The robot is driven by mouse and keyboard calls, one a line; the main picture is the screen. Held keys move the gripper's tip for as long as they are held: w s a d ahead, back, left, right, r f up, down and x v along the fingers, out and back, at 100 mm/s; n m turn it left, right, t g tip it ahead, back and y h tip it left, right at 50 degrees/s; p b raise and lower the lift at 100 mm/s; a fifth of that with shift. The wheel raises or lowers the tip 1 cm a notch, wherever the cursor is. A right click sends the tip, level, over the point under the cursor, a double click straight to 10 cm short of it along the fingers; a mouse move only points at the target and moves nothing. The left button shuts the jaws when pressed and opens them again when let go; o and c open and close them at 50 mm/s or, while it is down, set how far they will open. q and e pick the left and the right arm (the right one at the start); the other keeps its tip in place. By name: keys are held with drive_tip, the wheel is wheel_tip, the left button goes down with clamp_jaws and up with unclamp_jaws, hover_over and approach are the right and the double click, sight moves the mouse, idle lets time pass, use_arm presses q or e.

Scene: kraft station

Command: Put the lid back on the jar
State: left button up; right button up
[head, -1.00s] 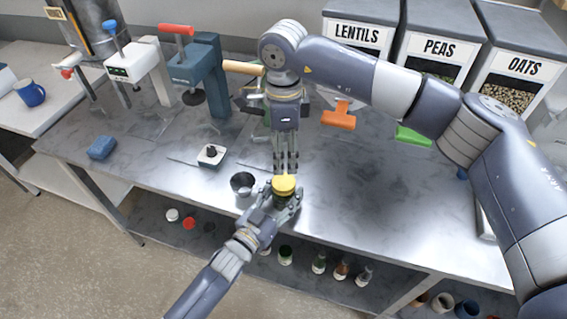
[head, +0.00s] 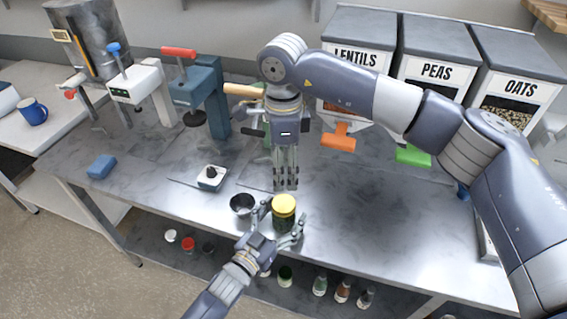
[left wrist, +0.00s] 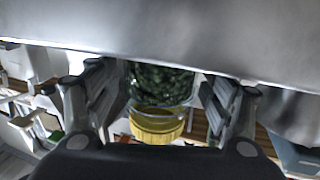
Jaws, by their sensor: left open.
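The jar (head: 284,221) stands upright on the metal table near its front edge, with dark green contents. The yellow lid (head: 284,203) sits on its top. In the left wrist view the jar (left wrist: 160,82) shows between the fingers, with the lid (left wrist: 157,126) over its mouth end. I cannot tell how tightly it is seated. My left gripper (head: 279,228) is open, its fingers spread on either side of the jar. My right gripper (head: 286,185) points down just behind and above the lid, apart from it. Its finger gap is unclear and nothing shows in it.
A dark metal cup (head: 242,205) stands just left of the jar. A small white device (head: 211,178) and a blue sponge (head: 101,167) lie farther left. Labelled bins line the back right, with an orange lever (head: 338,141). The table right of the jar is clear.

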use_arm(q)
drive_tip(key=v, duration=1.2)
drive_tip(key=shift+f, duration=0.1)
